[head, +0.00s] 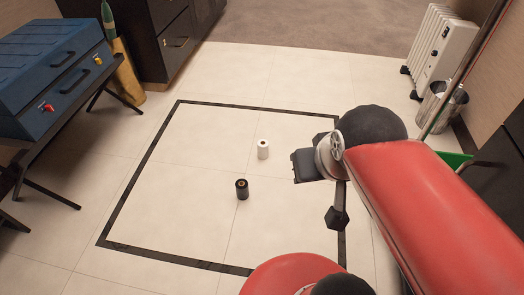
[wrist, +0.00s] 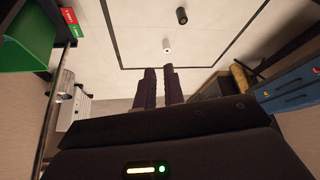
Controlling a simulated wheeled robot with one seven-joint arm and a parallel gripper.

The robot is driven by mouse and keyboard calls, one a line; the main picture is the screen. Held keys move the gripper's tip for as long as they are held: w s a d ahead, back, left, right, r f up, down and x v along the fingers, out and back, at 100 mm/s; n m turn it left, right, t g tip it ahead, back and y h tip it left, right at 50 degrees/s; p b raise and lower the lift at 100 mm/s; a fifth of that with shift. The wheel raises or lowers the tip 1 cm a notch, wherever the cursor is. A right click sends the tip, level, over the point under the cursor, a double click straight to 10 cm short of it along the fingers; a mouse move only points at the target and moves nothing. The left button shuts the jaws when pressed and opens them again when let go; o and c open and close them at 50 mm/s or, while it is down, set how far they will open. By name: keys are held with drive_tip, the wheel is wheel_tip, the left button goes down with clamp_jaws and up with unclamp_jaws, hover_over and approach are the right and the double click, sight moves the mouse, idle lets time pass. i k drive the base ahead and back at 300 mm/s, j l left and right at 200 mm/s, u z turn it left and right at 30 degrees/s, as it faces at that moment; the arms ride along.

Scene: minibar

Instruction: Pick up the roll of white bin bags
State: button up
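The roll of white bin bags (head: 263,149) stands upright on the pale tiled floor, inside a dark square outline. In the wrist view the white roll (wrist: 166,46) is small, just beyond the fingertips. My gripper (wrist: 161,69) has its two dark fingers a little apart, with a narrow gap and nothing between them. In the head view my gripper (head: 303,166) is a dark block to the right of the white roll and apart from it. Its fingers are hard to make out there.
A black roll (head: 242,189) stands close to the white one, also in the wrist view (wrist: 181,16). A blue toolbox (head: 50,75) on a dark table is at left. A white heater (head: 440,50) and a metal bin (head: 441,105) stand right. Floor around the rolls is clear.

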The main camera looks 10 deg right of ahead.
sight(263, 149)
drive_tip(key=i+j+z, duration=0.1)
drive_tip(key=i+j, duration=0.3)
drive_tip(key=j, duration=0.15)
drive_tip(key=i+j+z, duration=0.1)
drive_tip(key=i+j, duration=0.3)
drive_tip(key=j, duration=0.15)
drive_tip(key=z, duration=1.45)
